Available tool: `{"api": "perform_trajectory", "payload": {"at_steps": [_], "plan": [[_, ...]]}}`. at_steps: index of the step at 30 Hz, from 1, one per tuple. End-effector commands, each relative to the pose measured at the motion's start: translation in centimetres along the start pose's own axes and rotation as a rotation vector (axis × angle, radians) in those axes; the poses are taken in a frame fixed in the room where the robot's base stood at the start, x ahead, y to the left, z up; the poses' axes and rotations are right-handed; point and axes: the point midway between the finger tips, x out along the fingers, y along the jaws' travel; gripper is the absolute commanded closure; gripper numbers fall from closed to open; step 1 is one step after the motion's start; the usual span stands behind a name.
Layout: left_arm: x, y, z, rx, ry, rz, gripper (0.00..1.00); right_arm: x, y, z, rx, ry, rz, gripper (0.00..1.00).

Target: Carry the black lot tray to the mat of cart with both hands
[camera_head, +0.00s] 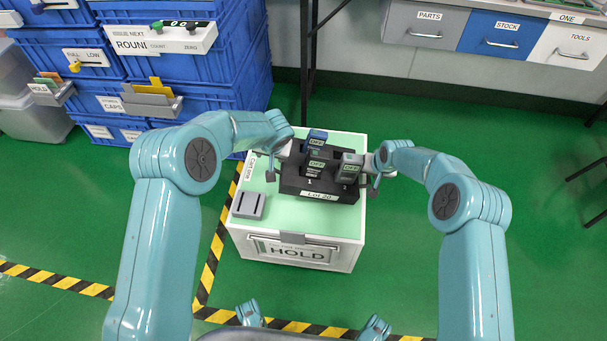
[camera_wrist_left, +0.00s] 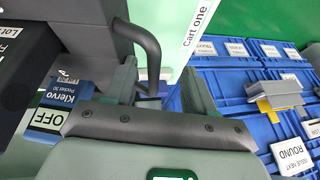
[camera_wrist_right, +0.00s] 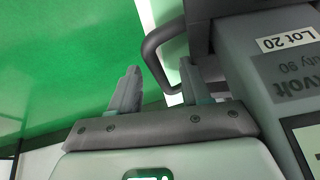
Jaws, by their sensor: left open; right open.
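The black lot tray (camera_head: 290,186), labelled Lot 20, rests on the pale green mat (camera_head: 290,222) on top of the white cart (camera_head: 344,255). It holds several handheld testers, among them a blue-topped one (camera_head: 317,135) and a grey one (camera_head: 349,168) marked OFF. My left gripper (camera_head: 272,170) is open at the tray's left end; in the left wrist view the dark handle (camera_wrist_left: 148,45) reaches between its fingers (camera_wrist_left: 160,88). My right gripper (camera_head: 376,180) is open at the right end; in the right wrist view the other handle (camera_wrist_right: 158,50) reaches between its fingers (camera_wrist_right: 158,90).
A small grey slotted block (camera_head: 249,205) sits on the mat's front left. A HOLD sign (camera_head: 300,252) is on the cart's front. Blue crates (camera_head: 220,70) are stacked behind left. A drawer bench (camera_head: 490,35) stands behind right. Green floor is free to the right.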

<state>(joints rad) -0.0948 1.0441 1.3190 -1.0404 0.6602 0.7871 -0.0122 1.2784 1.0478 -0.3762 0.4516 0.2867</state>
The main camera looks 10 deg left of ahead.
Motion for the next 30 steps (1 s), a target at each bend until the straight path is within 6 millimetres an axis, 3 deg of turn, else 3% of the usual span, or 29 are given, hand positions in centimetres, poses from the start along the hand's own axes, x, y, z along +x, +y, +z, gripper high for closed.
{"api": "perform_trajectory", "payload": {"at_steps": [1, 5, 18, 30], "plan": [[-0.1, 1.1, 0.0, 0.010, 0.006, 0.018, 0.21, -0.1, -0.9, -0.1, -0.004, 0.003, -0.010, 0.29], [-0.1, 1.1, 0.0, 0.011, 0.005, 0.018, 0.20, -1.0, -0.9, -0.2, -0.003, 0.005, -0.010, 0.30], [-0.1, 1.1, 0.0, 0.011, 0.006, 0.018, 0.20, -7.4, -0.5, -0.1, 0.002, 0.005, -0.007, 0.23], [-0.1, 1.0, -0.1, 0.010, 0.007, 0.018, 0.20, -8.0, -0.4, -0.1, 0.002, 0.004, -0.007, 0.20]]}}
